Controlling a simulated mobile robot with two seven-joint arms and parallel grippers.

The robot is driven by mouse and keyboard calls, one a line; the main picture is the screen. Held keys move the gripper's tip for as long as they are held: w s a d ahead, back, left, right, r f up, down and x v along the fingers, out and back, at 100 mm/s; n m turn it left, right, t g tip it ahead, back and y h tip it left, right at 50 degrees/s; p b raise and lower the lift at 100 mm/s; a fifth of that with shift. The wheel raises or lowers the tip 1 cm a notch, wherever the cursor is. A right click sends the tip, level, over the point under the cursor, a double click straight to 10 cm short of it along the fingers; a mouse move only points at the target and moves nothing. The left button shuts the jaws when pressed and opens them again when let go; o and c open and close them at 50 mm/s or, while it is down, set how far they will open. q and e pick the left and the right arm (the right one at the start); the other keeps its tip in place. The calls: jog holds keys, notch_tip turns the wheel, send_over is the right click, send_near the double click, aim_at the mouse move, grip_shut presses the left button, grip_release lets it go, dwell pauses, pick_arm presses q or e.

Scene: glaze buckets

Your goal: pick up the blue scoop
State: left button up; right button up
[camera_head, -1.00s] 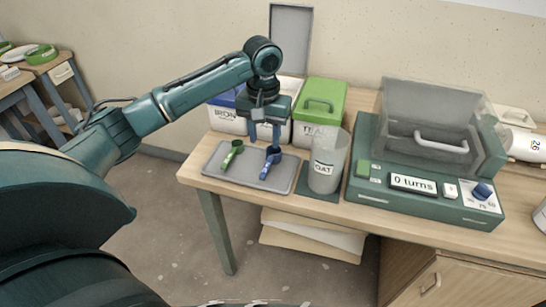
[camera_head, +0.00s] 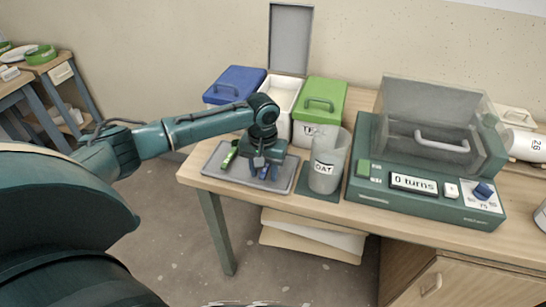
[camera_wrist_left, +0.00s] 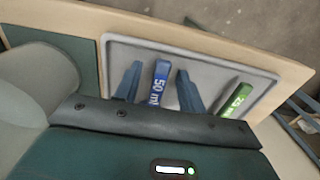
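The blue scoop (camera_wrist_left: 159,84), its handle marked 50 ml, lies on the grey tray (camera_head: 213,172). My left gripper (camera_head: 262,170) is low over the tray and hides most of the scoop in the head view. In the left wrist view the gripper (camera_wrist_left: 159,88) is open. Its two fingers stand on either side of the blue handle, with a visible gap on each side. The scoop's bowl is hidden in the wrist view. My right gripper is in neither view.
A green scoop (camera_wrist_left: 234,104) lies beside the blue one on the tray. Behind stand bins with a blue lid (camera_head: 235,85) and a green lid (camera_head: 320,97). A clear container (camera_head: 326,165) stands close right of the tray. A machine (camera_head: 425,170) is further right.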

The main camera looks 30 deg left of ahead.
pick_arm(q)
jog(key=shift+f, duration=0.2)
grip_shut()
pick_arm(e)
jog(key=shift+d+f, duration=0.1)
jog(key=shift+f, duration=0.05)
pick_arm(q)
jog(key=shift+r, duration=0.1)
